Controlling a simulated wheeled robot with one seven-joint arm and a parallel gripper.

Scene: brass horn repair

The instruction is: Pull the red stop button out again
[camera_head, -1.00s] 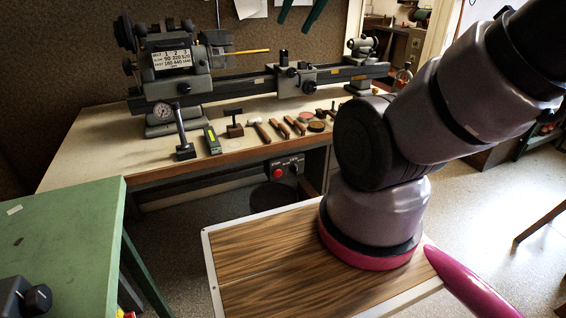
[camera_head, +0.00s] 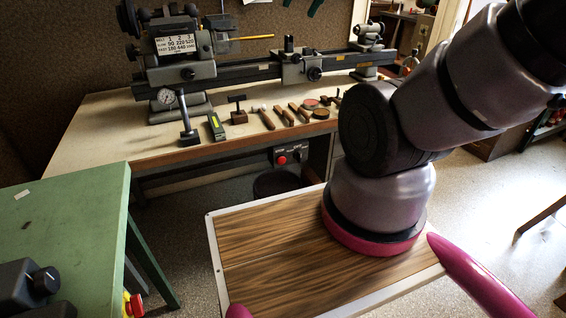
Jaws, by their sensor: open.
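A round red button (camera_head: 282,160) sits on a dark switch box (camera_head: 291,155) under the front edge of the wooden workbench. A second red button (camera_head: 136,304) with yellow around it shows at the bottom left, beside the green table, partly cut off by the frame edge. I cannot tell which one the task means, nor whether either is pressed in. My arm rises from its pink-ringed base at the right and leaves the frame at the top right.
The wooden workbench (camera_head: 100,130) carries a lathe (camera_head: 180,65) and a row of hand tools. The green table (camera_head: 70,215) stands at the left, with a black-knobbed grey device (camera_head: 30,285) in front. A dark round bin (camera_head: 275,184) stands below the switch box. Floor shows between the tables.

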